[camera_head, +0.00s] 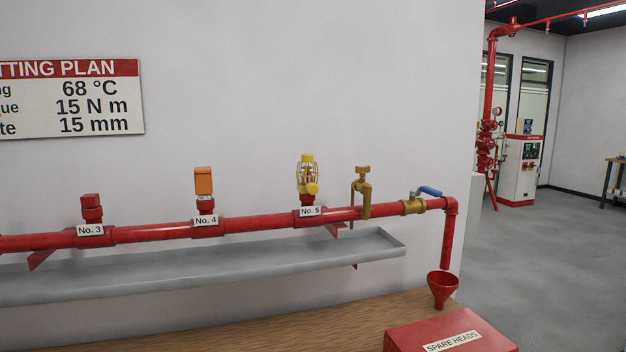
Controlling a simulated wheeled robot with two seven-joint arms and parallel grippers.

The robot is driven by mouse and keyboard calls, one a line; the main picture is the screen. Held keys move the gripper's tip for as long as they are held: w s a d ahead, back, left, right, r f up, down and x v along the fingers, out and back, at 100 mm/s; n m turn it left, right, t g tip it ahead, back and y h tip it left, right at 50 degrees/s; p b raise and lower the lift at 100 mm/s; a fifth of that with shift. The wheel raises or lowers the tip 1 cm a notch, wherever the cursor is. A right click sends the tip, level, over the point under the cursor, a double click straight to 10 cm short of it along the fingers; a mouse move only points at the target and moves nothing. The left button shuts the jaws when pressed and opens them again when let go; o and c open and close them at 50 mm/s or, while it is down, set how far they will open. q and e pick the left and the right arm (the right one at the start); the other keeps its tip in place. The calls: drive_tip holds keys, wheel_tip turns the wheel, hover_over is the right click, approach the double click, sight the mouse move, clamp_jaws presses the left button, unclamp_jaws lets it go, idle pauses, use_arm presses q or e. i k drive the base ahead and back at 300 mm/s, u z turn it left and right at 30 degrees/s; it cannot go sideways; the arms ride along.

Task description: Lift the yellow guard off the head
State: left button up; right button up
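The yellow guard (308,175) is a wire cage with a solid cap on top and a round yellow knob low at its front. It sits upright around the head on outlet No. 5 of the red pipe (265,224). The head itself is mostly hidden inside the cage. The label No. 5 (310,211) is on the pipe just below it. Neither of my grippers shows in the head view.
An orange cap (204,181) is on outlet No. 4 and a red plug (92,206) on No. 3. A brass clamp (363,190) and a blue-handled valve (414,204) stand right of the guard. A grey trough (200,272) runs below the pipe. A red funnel (442,288) and spare heads box (450,335) are lower right.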

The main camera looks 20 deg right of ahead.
sight(306, 158)
drive_tip(key=u, duration=0.05)
drive_tip(key=k, duration=0.25)
drive_tip(key=z, duration=1.1)
drive_tip(key=i, duration=0.7)
drive_tip(key=u, duration=0.3)
